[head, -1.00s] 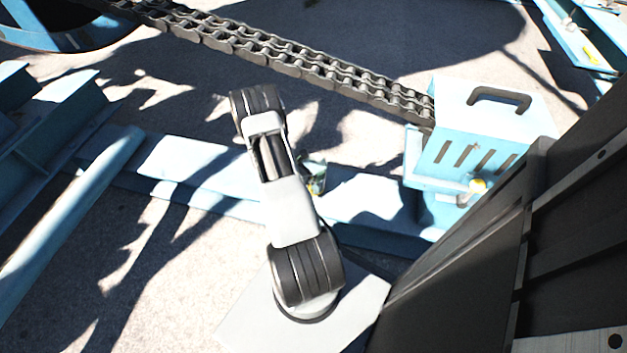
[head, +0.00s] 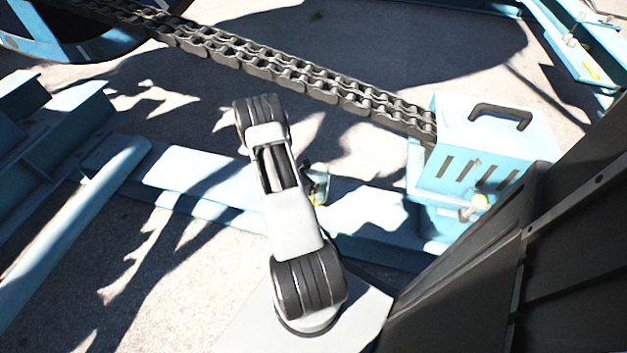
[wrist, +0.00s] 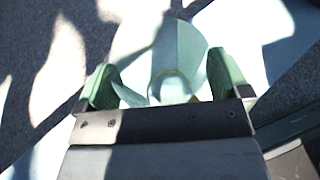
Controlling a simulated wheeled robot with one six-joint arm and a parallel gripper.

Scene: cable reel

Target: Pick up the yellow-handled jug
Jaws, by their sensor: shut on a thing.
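The jug (wrist: 180,48) shows in the wrist view as a pale grey-green rounded body between the fingers, with a thin yellow ring or edge near its lower end. My gripper (wrist: 162,74) has two green fingers, one on each side of it, and is shut on it. The handle cannot be made out clearly. In the head view my arm hides most of this area; only a small dark green and yellowish patch (head: 318,184) shows just right of the arm, over the light blue beam.
A light blue beam (head: 190,165) runs across the ground below my arm. A heavy chain (head: 290,72) leads to a blue slotted box (head: 490,140) at the right. More blue beams (head: 60,135) lie at the left. Shadowed paving is open between chain and beam.

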